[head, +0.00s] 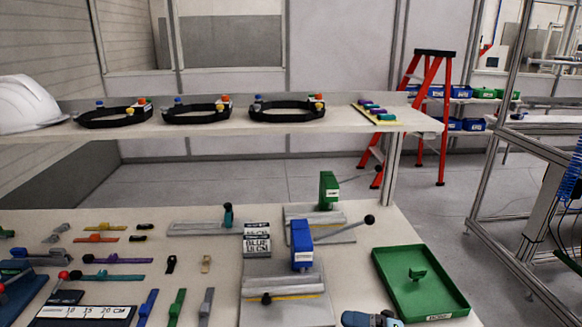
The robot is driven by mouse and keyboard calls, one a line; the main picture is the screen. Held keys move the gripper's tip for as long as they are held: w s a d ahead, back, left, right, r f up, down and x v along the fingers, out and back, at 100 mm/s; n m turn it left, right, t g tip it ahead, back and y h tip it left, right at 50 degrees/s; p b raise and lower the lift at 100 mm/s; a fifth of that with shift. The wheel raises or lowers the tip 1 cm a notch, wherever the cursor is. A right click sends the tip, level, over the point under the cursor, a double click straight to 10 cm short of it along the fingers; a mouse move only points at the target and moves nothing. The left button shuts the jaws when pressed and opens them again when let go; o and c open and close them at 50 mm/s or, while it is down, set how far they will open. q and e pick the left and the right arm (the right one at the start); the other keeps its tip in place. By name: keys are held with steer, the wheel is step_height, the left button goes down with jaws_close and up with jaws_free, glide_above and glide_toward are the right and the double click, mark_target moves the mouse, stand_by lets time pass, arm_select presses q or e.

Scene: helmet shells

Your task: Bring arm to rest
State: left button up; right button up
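Neither of my grippers can be made out in the head view. A small blue-grey and dark part (370,319) shows at the bottom edge, right of centre. It may be part of one of my arms, but too little of it shows to tell. No fingertips are visible, and I cannot see either gripper holding anything.
The bench holds a green tray (447,300) with a small green piece (417,274), blue (301,246) and green (328,190) lever fixtures, and several coloured strips at left. A shelf (350,122) above carries a white helmet shell (28,104) and black headbands (287,110).

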steer(key=s+d+f+m+t+h, duration=0.35)
steer(key=s+f+m+h, duration=0.55)
steer(key=m, duration=0.6)
steer(key=s+d+f+m+t+h, duration=0.2)
steer(key=s+d+f+m+h, duration=0.35)
steer(key=f+m, duration=0.7)
arm_select(q)
step_height(320, 180, up, 14)
steer(key=s+p, duration=0.1)
steer(key=p, duration=1.5)
steer(key=shift+s+a+f+m+p, duration=0.2)
steer(key=shift+a+m+p, duration=0.1)
steer(key=shift+a+p, duration=0.1)
arm_select(e)
step_height(320, 180, up, 15)
steer(key=s, duration=0.2)
steer(key=shift+s+r+m+h, duration=0.15)
steer(key=shift+r+m+h, duration=0.05)
steer(key=shift+m+h, duration=0.25)
steer(key=shift+t, duration=0.25)
